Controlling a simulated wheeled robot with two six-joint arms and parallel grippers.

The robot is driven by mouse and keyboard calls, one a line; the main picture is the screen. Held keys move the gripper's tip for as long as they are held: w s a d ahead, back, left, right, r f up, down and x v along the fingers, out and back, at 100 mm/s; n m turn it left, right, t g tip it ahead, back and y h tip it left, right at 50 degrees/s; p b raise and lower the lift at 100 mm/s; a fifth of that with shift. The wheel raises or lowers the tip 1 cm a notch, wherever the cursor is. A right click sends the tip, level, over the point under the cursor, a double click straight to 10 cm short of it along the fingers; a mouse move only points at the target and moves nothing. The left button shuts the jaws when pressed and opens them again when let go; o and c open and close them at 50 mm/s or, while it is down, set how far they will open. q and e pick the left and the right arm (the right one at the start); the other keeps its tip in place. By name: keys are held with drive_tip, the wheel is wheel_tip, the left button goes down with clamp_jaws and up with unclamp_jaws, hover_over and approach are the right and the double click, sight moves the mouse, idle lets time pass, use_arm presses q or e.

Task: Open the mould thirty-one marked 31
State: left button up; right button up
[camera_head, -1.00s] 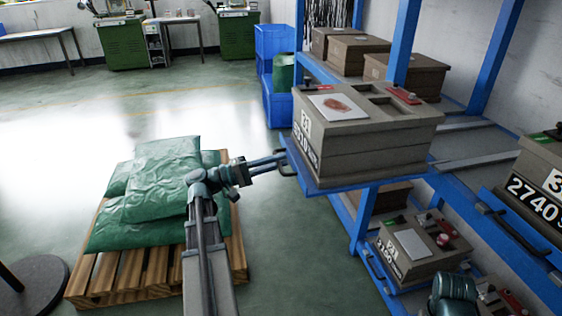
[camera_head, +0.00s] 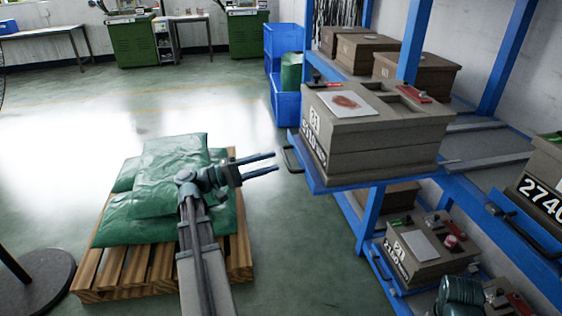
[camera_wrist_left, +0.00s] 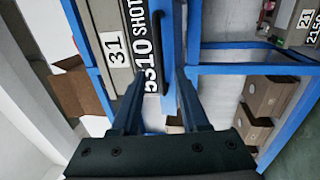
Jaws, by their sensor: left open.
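The mould marked 31 (camera_head: 375,135) is a grey-brown block with a lid resting on its body. A white card with a reddish-brown patch and a red part lie on top. It stands on a blue pull-out tray (camera_head: 318,183) that juts from the rack. The "31" label also shows in the left wrist view (camera_wrist_left: 115,48). The tray's black handle (camera_head: 290,157) is at its front edge and shows in the left wrist view (camera_wrist_left: 168,58). My left gripper (camera_head: 276,162) is open and empty, its fingertips just short of the handle. My right gripper is not in view.
Another mould (camera_head: 425,250) sits on a lower tray, and one marked 2740 (camera_head: 545,185) is at the right edge. Blue rack posts (camera_head: 412,45) rise behind. A pallet (camera_head: 110,275) with green sacks (camera_head: 165,175) lies left. Floor between pallet and rack is clear.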

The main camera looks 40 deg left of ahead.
use_arm(q)
drive_tip(key=b+v, duration=0.1)
drive_tip(key=v, duration=0.8)
drive_tip(key=w+d+f+m+g, duration=0.1)
drive_tip(key=w+d+f+g, duration=0.25)
drive_tip(key=d, duration=0.45)
drive_tip(key=w+d+f+m+g, duration=0.25)
drive_tip(key=w+d+f, duration=0.2)
drive_tip(key=d, duration=0.35)
drive_tip(key=w+d+f+g, duration=0.3)
drive_tip(key=d+f+g, duration=0.15)
drive_tip(key=d, duration=0.35)
drive_tip(key=s+d+f+m+g+y, duration=0.25)
drive_tip(key=d+f+m+y, duration=0.2)
drive_tip(key=d, duration=0.35)
drive_tip(key=s+d+f+m+g+y, duration=0.1)
drive_tip(key=s+d+f+m+y, duration=0.3)
drive_tip(key=d, duration=0.4)
drive_tip(key=s+d+f+m+g+y, duration=0.2)
drive_tip(key=d+f+y, duration=0.3)
drive_tip(key=d, duration=0.3)
wheel_tip(320, 180, up, 33)
drive_tip(key=p, duration=3.2)
drive_tip(key=shift+d+p, duration=0.15)
drive_tip(key=shift+p, duration=0.25)
drive_tip(key=shift+r, duration=0.1)
